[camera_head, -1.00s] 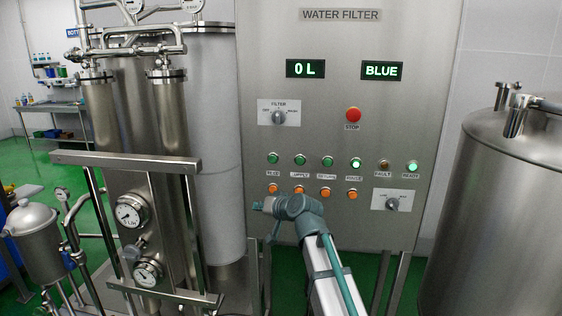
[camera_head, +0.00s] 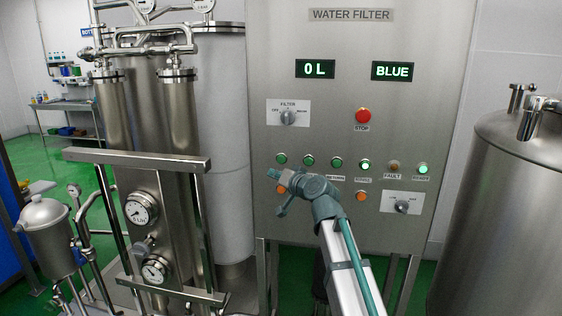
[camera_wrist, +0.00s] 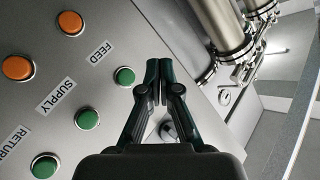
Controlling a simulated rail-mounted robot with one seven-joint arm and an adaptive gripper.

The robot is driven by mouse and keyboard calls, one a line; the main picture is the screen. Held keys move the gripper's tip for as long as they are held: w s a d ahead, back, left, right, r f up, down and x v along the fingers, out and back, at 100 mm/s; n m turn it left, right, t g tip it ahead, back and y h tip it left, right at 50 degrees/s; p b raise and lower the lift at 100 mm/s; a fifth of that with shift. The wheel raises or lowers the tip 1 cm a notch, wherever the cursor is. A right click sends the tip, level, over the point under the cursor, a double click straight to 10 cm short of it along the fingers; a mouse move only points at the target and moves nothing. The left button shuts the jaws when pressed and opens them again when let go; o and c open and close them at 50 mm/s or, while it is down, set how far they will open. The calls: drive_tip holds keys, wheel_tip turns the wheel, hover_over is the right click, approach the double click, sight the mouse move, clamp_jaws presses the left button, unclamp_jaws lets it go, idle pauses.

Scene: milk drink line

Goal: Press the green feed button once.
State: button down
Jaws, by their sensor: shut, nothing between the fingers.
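The green feed button (camera_head: 281,159) is the leftmost green button on the panel in the head view. In the wrist view the green feed button (camera_wrist: 124,76) sits beside the label FEED, just left of my fingertips. My gripper (camera_head: 272,173) is shut and empty, just below the feed button in the head view. In the wrist view my gripper (camera_wrist: 157,68) points toward the panel, its tips to the right of the button in the picture. I cannot tell the gap between the tips and the panel; no contact with the button shows.
The supply button (camera_wrist: 88,119) and return button (camera_wrist: 45,165) are green neighbours. Orange buttons (camera_wrist: 70,23) form another row. The red stop button (camera_head: 362,116) and filter switch (camera_head: 288,117) are higher on the panel. Steel filter pipes (camera_head: 177,110) stand left; a steel tank (camera_head: 510,210) stands right.

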sight(281, 163)
drive_tip(key=shift+w+d+b, duration=0.2)
drive_tip(key=shift+w+b, duration=0.1)
drive_tip(key=shift+w, duration=1.1)
drive_tip(key=shift+w+d+b, duration=0.15)
drive_tip(key=shift+w+b, duration=0.2)
drive_tip(key=shift+w, duration=1.05)
drive_tip(key=shift+w+d+b, duration=0.2)
drive_tip(key=shift+w+b, duration=0.1)
drive_tip(key=shift+w, duration=1.1)
drive_tip(key=shift+w, duration=0.1)
drive_tip(key=shift+w+b, duration=0.35)
drive_tip(key=shift+b, duration=0.1)
drive_tip(key=shift+w+d+b, duration=0.1)
drive_tip(key=shift+w+b, duration=0.2)
drive_tip(key=shift+w, duration=0.15)
drive_tip(key=shift+s, duration=0.9)
drive_tip(key=shift+s, duration=0.1)
